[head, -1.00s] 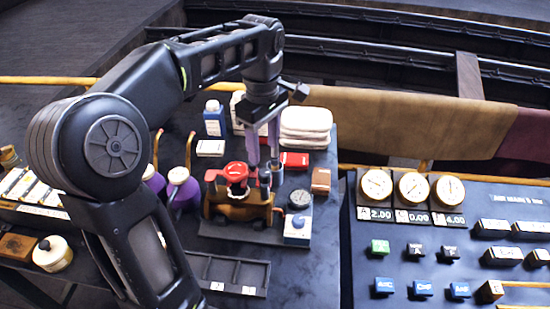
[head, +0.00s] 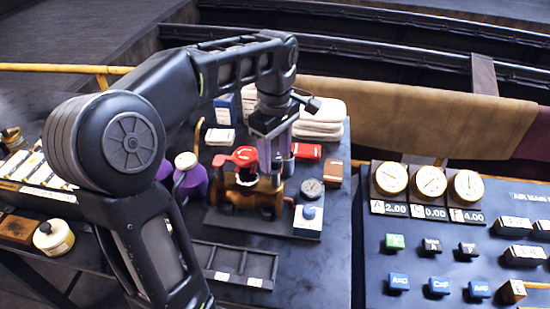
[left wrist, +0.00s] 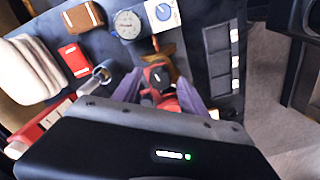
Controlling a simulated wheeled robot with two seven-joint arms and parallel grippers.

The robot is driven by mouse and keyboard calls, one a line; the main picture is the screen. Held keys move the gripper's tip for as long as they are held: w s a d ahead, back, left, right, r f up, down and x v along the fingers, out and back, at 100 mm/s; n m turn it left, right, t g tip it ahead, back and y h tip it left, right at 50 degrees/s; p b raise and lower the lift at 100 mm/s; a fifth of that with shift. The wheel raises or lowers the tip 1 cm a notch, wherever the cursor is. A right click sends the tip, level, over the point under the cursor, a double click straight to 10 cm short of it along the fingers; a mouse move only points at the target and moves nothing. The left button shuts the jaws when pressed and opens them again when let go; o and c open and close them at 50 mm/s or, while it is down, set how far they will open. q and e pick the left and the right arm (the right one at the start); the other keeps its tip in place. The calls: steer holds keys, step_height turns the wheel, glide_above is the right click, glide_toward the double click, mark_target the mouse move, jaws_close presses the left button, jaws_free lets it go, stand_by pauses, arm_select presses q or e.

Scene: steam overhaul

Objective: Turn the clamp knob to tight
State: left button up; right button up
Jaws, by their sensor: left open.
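A brass valve body (head: 262,200) with a red top piece (head: 245,156) stands on a dark plate on the bench. My left gripper (head: 270,176) is open, pointing down just right of the red top piece. In the head view the gripper hides this knob. My right gripper is not in view.
A round gauge (head: 312,187) and a white block with a blue knob (head: 308,213) stand right of the valve. Folded towels (head: 320,120) and a red box (head: 306,151) lie behind. A divided tray (head: 232,262) is in front, purple bottles (head: 190,178) are left.

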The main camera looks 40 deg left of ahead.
arm_select(q)
steer(key=shift+f, duration=0.2)
steer(key=shift+c, duration=0.2)
jaws_close()
stand_by(0.4)
